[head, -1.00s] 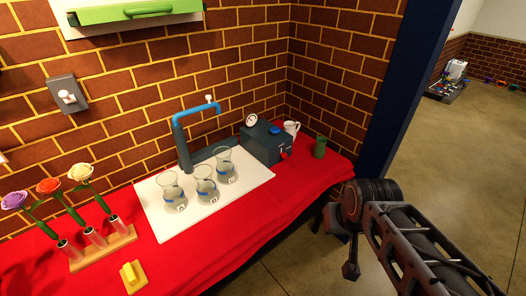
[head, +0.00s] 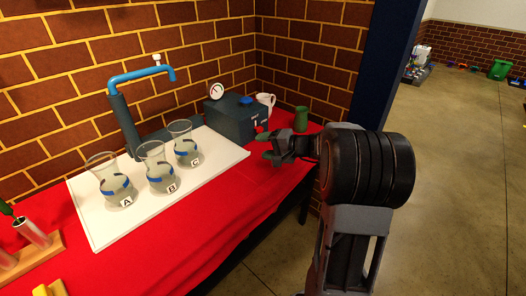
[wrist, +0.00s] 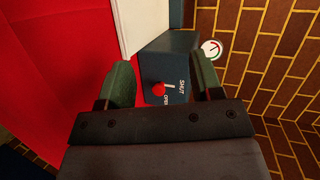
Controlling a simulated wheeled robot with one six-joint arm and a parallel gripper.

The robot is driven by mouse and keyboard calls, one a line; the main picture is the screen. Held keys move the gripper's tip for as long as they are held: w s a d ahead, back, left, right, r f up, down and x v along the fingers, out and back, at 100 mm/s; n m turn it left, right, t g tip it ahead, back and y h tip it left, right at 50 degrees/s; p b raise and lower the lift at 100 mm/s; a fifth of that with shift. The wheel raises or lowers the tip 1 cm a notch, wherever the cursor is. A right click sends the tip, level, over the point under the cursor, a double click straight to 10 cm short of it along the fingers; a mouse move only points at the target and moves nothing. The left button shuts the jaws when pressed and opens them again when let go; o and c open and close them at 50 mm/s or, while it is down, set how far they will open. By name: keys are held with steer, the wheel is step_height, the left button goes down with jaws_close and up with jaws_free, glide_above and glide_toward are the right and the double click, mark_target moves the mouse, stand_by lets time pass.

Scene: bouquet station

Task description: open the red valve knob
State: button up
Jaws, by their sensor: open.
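The red valve knob (wrist: 158,89) is on the dark blue-grey box, beside a white lever mark and the words SHUT and OPEN. In the wrist view it lies between my fingers and a little ahead of them. In the head view my gripper (head: 268,146) is at the front right of the box (head: 232,122), and the knob (head: 259,130) shows only as a small red bit. I cannot tell whether the fingers touch it.
A white board (head: 88,211) on the red tablecloth holds beakers A (head: 113,185), B (head: 160,172) and C (head: 185,148) under a blue-topped tap (head: 140,76). A white mug (head: 266,102) and a green cup (head: 301,119) stand near the box. A gauge (wrist: 211,49) is beside it.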

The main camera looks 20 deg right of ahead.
mark_target(261, 131)
steer(key=w+d+f+m+t+b, duration=0.1)
steer(key=d+f, duration=0.1)
steer(key=d, duration=0.1)
steer(key=w+d+f+m+t+h+b, duration=0.1)
steer(key=w+d+f+t, duration=0.1)
steer(key=d, duration=0.2)
steer(key=w+d+f+m+t+h+b, duration=0.1)
steer(key=d+f+t, duration=0.1)
steer(key=d, duration=0.1)
steer(key=shift+w+d+m+b, duration=0.15)
steer(key=shift+d+m+b, duration=0.15)
steer(key=shift+d+m, duration=0.1)
steer(key=shift+w+d+f+t, duration=0.1)
steer(key=shift+w+d+t, duration=0.05)
steer(key=shift+w+t, duration=0.25)
steer(key=x, duration=1.2)
steer(key=shift+w+b, duration=0.35)
steer(key=shift+b, duration=0.05)
steer(key=c, duration=0.9)
